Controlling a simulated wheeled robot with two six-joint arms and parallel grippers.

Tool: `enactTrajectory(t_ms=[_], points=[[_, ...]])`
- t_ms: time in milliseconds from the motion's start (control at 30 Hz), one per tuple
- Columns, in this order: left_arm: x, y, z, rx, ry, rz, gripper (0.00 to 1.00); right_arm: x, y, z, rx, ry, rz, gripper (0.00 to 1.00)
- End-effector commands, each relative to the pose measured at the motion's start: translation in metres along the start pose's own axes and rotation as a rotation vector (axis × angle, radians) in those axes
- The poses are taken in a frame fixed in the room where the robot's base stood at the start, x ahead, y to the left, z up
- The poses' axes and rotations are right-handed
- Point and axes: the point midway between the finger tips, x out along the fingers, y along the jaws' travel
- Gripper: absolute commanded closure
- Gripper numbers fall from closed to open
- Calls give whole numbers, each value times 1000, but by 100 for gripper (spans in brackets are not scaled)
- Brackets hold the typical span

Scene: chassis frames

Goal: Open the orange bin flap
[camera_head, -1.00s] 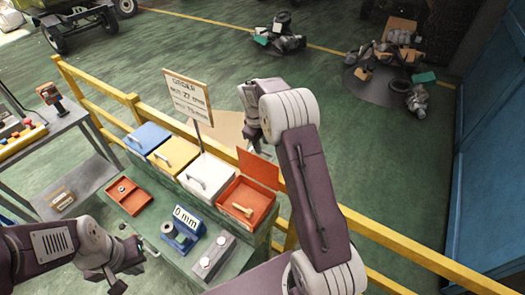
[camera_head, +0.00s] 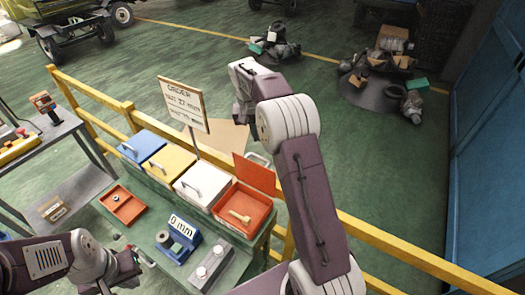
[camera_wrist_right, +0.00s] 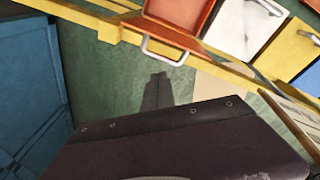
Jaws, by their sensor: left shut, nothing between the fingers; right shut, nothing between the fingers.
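The orange bin (camera_head: 222,212) is the rightmost in the row of bins in the head view. Its flap (camera_head: 254,173) stands raised at the far side, leaving the bin open, with a pale wooden-looking piece (camera_head: 240,216) inside. The flap's metal handle also shows in the right wrist view (camera_wrist_right: 163,60). My right gripper (camera_head: 239,118) is shut and empty, beyond and above the bins, apart from the flap; its fingertips are hard to make out. My left gripper (camera_head: 136,268) is shut and empty at the bench's near left.
White (camera_head: 199,187), yellow (camera_head: 168,165) and blue (camera_head: 141,148) bins stand left, lids down. An order sign (camera_head: 183,103) rises behind them. A yellow rail (camera_head: 390,237) runs behind the bench.

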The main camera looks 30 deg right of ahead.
Motion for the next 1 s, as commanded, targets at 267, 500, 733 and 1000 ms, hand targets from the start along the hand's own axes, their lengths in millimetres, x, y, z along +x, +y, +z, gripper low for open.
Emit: enactTrajectory(t_ms=[267, 500, 733, 1000], points=[[25, 0, 3, 0, 0, 0, 100, 12, 26, -33, 598, 25, -17, 100], [25, 0, 3, 0, 0, 0, 100, 22, 35, -35, 614, 18, -10, 100], [18, 0, 2, 0, 0, 0, 100, 57, 35, -35, 611, 13, -6, 100], [-2, 0, 0, 0, 0, 0, 100, 115, 35, -36, 612, 13, -7, 100]])
